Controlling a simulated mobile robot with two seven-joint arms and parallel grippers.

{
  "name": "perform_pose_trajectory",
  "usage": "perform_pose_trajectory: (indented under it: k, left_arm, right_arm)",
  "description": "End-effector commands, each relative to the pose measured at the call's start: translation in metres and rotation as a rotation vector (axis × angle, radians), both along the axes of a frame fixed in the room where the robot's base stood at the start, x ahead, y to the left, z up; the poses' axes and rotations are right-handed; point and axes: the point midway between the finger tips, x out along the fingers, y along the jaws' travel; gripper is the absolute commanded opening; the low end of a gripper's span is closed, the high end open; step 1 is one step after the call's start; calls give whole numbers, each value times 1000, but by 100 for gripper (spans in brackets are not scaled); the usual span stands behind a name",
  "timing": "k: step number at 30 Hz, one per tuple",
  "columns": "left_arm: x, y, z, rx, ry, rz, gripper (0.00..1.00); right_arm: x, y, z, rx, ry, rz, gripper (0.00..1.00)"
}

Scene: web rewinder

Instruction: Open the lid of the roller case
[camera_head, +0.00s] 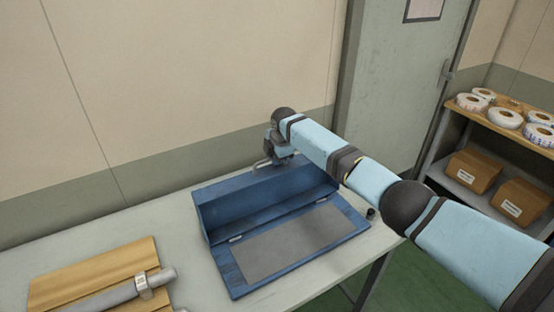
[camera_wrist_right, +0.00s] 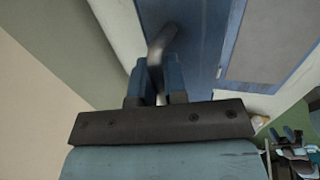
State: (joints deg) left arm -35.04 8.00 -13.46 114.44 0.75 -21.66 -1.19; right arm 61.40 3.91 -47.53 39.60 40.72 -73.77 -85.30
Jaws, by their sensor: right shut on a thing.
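The blue roller case (camera_head: 221,260) lies on the table. Its front part is a flat blue frame around a grey panel (camera_head: 290,243); behind it a blue trough-like section (camera_head: 265,198) stands higher, with two small metal fittings along the line between them. I cannot tell exactly how far the lid is turned. My right gripper (camera_head: 271,157) is at the case's far edge, shut on a bent metal handle (camera_head: 259,164). In the right wrist view, the handle (camera_wrist_right: 162,42) runs between the fingers of this gripper (camera_wrist_right: 158,78). The left gripper is out of view.
A small dark round object (camera_head: 371,214) sits right of the case. A wall stands behind; a shelf (camera_head: 462,107) with rolls and boxes is at right.

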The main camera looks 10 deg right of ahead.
Motion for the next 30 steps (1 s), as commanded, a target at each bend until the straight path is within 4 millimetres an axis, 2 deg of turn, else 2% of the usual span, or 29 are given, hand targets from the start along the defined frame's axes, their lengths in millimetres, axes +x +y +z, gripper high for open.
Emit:
perform_pose_trajectory:
  k: [16,17,18,20,30]
  left_arm:
    - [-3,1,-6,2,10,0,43]
    - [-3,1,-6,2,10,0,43]
    - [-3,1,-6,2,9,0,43]
    - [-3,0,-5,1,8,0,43]
    - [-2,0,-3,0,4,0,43]
  right_arm:
    - [0,0,-3,-1,0,3,0]
    - [0,0,-3,-1,0,3,17]
    - [0,0,-3,-1,0,2,26]
    - [0,0,-3,-1,0,2,37]
    - [0,0,1,0,0,1,37]
